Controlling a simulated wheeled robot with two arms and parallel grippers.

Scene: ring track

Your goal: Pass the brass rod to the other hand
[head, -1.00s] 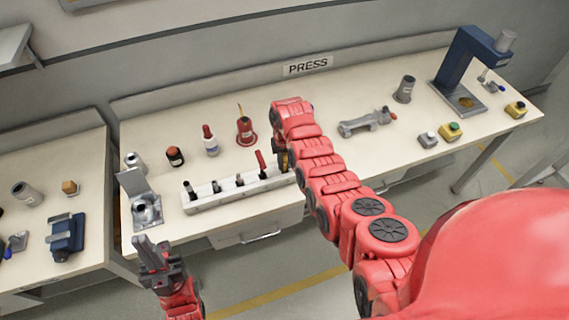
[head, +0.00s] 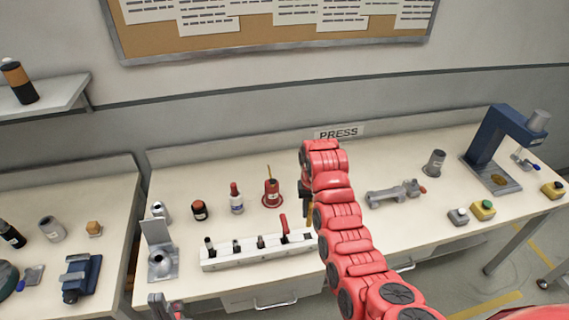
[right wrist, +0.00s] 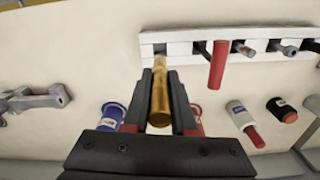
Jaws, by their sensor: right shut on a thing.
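The brass rod (right wrist: 159,100) is held between the two dark fingers of my right gripper (right wrist: 161,92) in the right wrist view. Its far end points toward the white tool rack (right wrist: 180,47). In the head view my right gripper (head: 306,198) is mostly hidden by its red arm, above the bench by the right end of the rack (head: 222,262); a bit of the rod (head: 310,214) shows beside it. My left gripper (head: 166,306) is at the bottom edge, in front of the bench, cut off by the frame and well apart from the rod.
The rack holds several tools, one with a red handle (head: 284,226). Behind it stand a red oil can (head: 271,194), a bottle (head: 236,200) and a dark jar (head: 200,210). A grey clamp-like part (head: 395,194) lies right of my arm; a blue press (head: 492,150) stands farther right.

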